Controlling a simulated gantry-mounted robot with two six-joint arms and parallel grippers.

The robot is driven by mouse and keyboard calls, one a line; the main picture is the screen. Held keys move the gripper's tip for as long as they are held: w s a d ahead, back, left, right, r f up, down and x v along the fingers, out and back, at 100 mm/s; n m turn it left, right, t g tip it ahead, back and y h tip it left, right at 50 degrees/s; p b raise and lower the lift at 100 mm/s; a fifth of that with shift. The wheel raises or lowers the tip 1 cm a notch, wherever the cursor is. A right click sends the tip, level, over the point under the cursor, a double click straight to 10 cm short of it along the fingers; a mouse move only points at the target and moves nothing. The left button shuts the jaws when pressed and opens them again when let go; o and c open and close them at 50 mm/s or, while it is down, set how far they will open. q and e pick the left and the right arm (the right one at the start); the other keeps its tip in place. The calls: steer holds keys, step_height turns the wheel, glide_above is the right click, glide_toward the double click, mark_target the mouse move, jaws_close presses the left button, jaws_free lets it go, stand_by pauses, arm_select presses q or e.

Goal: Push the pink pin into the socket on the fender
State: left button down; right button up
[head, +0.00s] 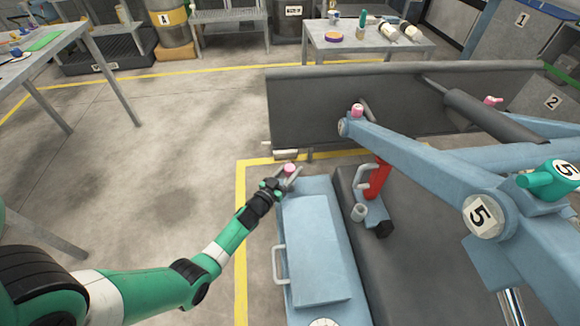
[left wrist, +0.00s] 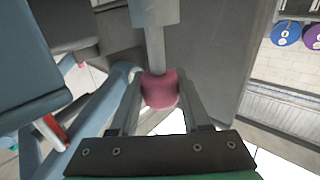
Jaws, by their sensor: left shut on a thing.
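My left gripper (head: 289,178) is shut on the pink pin (head: 290,168), above the far end of a light blue box-shaped body. In the left wrist view the pin's pink head (left wrist: 160,90) sits between both fingers. A grey shaft (left wrist: 155,50) runs from it up to a light grey block (left wrist: 153,12). I cannot tell whether the shaft's end is inside the block. I cannot tell for sure which part is the fender; its socket is not clearly visible in the head view. My right gripper is not in view.
A large dark grey panel (head: 310,105) stands just beyond the gripper. The light blue body (head: 316,245) has a handle on its left side. A blue arm (head: 420,160) with a pink-topped pin (head: 357,110) lies to the right. Open floor (head: 165,130) is at left.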

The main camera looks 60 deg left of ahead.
arm_select(q)
steer(key=shift+s+a+f, duration=0.1)
steer(key=shift+f, duration=0.25)
steer(key=shift+c, duration=1.4)
jaws_free()
steer(key=shift+s, duration=0.1)
